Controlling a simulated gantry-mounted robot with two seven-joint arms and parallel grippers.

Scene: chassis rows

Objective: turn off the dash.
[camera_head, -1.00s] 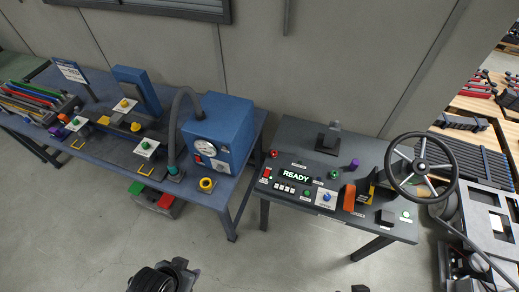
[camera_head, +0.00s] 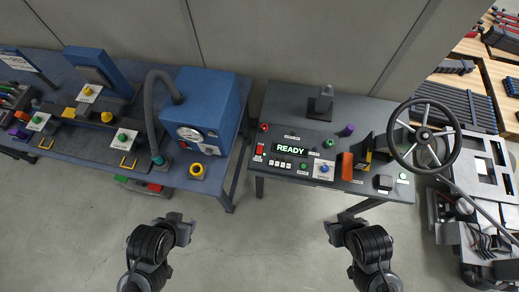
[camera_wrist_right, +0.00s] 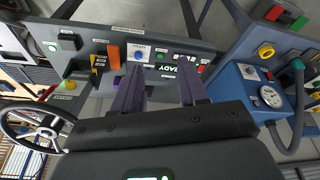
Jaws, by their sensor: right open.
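The dash (camera_head: 320,105) is a dark grey panel on a table, right of centre in the head view. Its display (camera_head: 289,150) glows READY. A red rocker switch (camera_head: 259,149) and a red round button (camera_head: 264,127) sit at its left end. A blue knob (camera_head: 323,168), an orange lever (camera_head: 347,166) and a steering wheel (camera_head: 423,135) are farther right. My right gripper (camera_head: 332,230) is in front of the dash, apart from it. In the right wrist view its fingers (camera_wrist_right: 162,88) are open and empty, with the dash upside down beyond. My left gripper (camera_head: 184,229) hangs over the floor, its jaws unclear.
A blue bench (camera_head: 60,125) on the left carries a blue gauge box (camera_head: 208,105), a hose and several buttons. A gap separates it from the dash table. A metal frame (camera_head: 485,170) with cables stands at the right. The floor (camera_head: 265,245) between my arms is clear.

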